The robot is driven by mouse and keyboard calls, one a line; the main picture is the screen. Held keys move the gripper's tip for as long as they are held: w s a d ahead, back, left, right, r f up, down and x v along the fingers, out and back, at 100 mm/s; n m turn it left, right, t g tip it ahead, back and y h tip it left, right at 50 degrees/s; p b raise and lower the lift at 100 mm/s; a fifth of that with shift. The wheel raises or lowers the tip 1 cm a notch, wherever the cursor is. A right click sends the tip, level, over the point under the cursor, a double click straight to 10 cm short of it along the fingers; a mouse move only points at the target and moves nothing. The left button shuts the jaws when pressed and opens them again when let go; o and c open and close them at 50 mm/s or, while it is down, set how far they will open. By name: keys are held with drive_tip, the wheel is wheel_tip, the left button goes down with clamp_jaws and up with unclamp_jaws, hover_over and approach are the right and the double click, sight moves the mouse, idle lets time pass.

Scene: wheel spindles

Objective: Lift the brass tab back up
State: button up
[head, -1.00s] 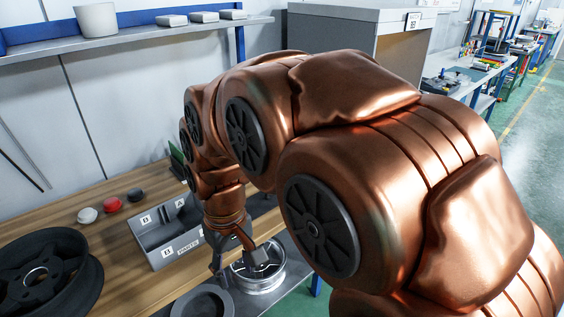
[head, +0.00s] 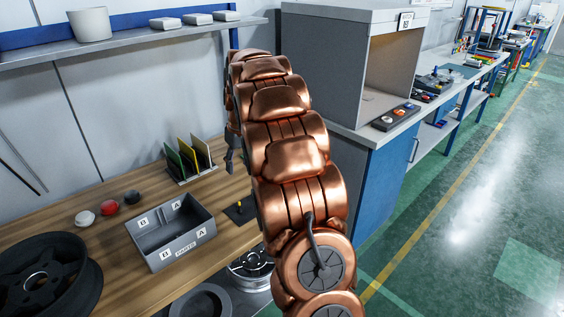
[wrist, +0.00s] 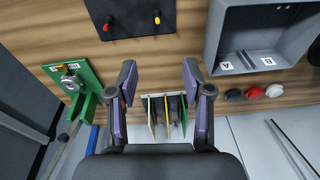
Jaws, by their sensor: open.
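My gripper (wrist: 160,80) is open and empty in the wrist view, its two fingers wide apart over the wooden bench. In the head view it (head: 232,158) hangs beside my arm, partly hidden. A green fixture (wrist: 85,73) stands left of the fingers in the wrist view, apart from them. It carries a small metal fitting (wrist: 70,82) with a yellowish strip near its top. The fitting is too small to tell whether this is the brass tab or how it lies. The green fixture does not show in the head view.
A rack of upright cards (head: 190,160) stands by the wall, below the fingers in the wrist view. A grey parts bin (head: 170,232), a black plate with pegs (head: 240,210), three round buttons (head: 109,208) and a black wheel (head: 45,272) share the bench. A grey cabinet stands right.

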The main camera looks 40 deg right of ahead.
drive_tip(key=w+d+f+t+p, duration=0.1)
drive_tip(key=w+d+f, duration=0.15)
drive_tip(key=d, duration=0.65)
drive_tip(key=w+d+f+t, duration=0.15)
drive_tip(key=d+f, duration=0.25)
drive_tip(key=d, duration=0.5)
drive_tip(key=w+d+f+p, duration=0.1)
drive_tip(key=w+d+f, duration=0.25)
drive_tip(key=d, duration=0.55)
drive_tip(key=shift+n, duration=0.3)
drive_tip(key=shift+s+p+x, duration=0.2)
drive_tip(key=shift+p+x, duration=0.6)
drive_tip(key=shift+x, duration=1.1)
drive_tip(key=shift+s+p+x, duration=0.2)
drive_tip(key=shift+p+x, duration=0.55)
drive_tip(key=shift+x, duration=1.15)
drive_tip(key=shift+d+f, duration=0.1)
drive_tip(key=shift+f, duration=0.05)
clamp_jaws()
